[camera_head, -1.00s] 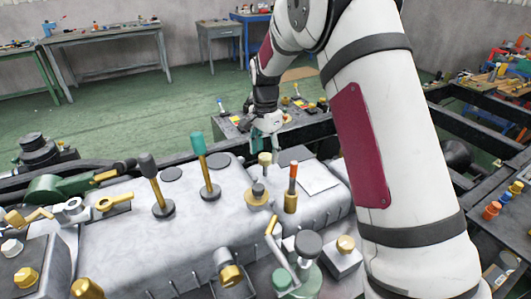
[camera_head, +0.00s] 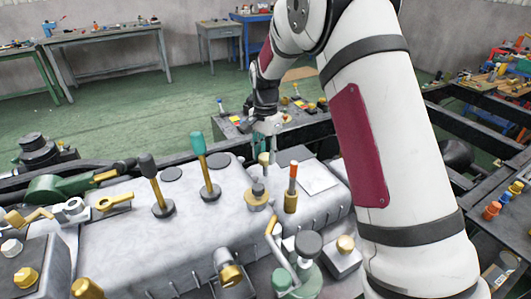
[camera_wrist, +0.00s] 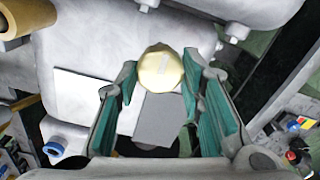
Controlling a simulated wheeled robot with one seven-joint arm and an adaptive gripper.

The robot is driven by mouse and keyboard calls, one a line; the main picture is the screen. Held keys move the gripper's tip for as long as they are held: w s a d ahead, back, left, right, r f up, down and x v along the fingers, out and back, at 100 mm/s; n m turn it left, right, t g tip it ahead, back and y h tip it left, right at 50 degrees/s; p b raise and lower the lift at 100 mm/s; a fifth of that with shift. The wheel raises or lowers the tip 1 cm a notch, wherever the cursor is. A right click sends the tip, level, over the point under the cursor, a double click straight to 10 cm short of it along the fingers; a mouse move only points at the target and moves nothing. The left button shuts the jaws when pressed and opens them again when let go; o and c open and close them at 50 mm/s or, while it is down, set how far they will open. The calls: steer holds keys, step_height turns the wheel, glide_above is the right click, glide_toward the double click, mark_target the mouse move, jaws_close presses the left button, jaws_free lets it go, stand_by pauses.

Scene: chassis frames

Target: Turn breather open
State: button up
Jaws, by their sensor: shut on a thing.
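The breather shows as a small tan-gold cap (camera_head: 264,158) on the right part of the pale grey housing (camera_head: 120,235). In the wrist view, its round gold top (camera_wrist: 160,67) sits between my two fingertips. My gripper (camera_head: 265,148) points down over it, with grey fingers and teal pads. In the wrist view, my gripper (camera_wrist: 160,72) has a finger on each side of the cap and is shut on it. The cap's lower part is hidden in the wrist view.
Close by stand a red-tipped lever (camera_head: 292,178), a gold fitting with a dark knob (camera_head: 258,193) and a teal-handled lever (camera_head: 203,165). A dark-handled lever (camera_head: 154,182) stands farther left. A grey tool table (camera_head: 232,125) is behind the housing.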

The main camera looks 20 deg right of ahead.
steer(key=n, duration=1.3)
steer(key=shift+n, duration=2.1)
steer(key=o, duration=1.2)
steer(key=shift+c, duration=0.2)
